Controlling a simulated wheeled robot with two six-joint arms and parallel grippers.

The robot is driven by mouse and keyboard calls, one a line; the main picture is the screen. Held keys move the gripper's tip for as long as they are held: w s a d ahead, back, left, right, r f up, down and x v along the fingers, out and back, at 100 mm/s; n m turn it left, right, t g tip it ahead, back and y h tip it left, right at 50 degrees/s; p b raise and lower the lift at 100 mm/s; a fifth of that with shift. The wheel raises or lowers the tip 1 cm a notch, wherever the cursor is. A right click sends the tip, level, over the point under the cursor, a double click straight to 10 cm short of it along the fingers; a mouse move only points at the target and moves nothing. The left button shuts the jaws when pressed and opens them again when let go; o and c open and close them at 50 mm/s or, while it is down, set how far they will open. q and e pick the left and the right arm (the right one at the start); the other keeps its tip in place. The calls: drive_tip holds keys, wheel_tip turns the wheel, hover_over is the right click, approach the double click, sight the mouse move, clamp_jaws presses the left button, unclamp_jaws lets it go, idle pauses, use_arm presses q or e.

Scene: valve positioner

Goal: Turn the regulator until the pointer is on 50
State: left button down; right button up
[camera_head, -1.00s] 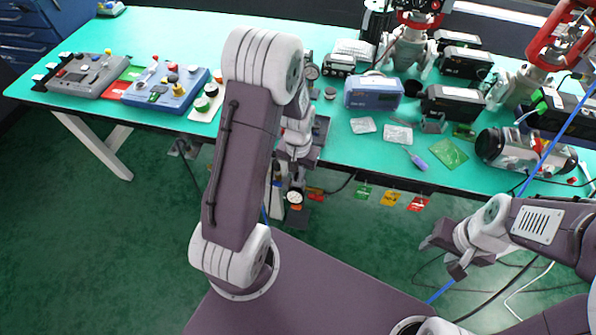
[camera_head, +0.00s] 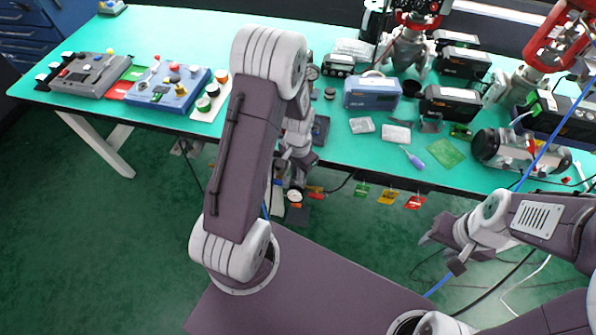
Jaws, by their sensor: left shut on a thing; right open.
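The regulator sits just below the front edge of the green table, with a small round white-faced gauge (camera_head: 294,195) under it. The gauge is too small for me to read its pointer or the 50 mark. My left gripper (camera_head: 283,178) reaches down at the table's front edge, mostly hidden behind my own arm. It is shut on the regulator just above the gauge, though the contact itself is hard to see. My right gripper (camera_head: 442,252) is open and empty, over the floor at the lower right, away from the table.
The table (camera_head: 200,32) holds a grey control box (camera_head: 88,75), a blue control box (camera_head: 168,88), a blue-grey instrument (camera_head: 372,93) and a screwdriver (camera_head: 412,158). Coloured tags (camera_head: 388,197) hang from the front edge. Red valve assemblies stand at the back right.

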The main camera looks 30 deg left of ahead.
use_arm(q)
drive_tip(key=shift+w, duration=0.1)
drive_tip(key=c, duration=1.5)
unclamp_jaws()
wheel_tip(320, 180, up, 9)
drive_tip(key=shift+r+p, duration=0.1)
drive_tip(key=shift+p, duration=0.8)
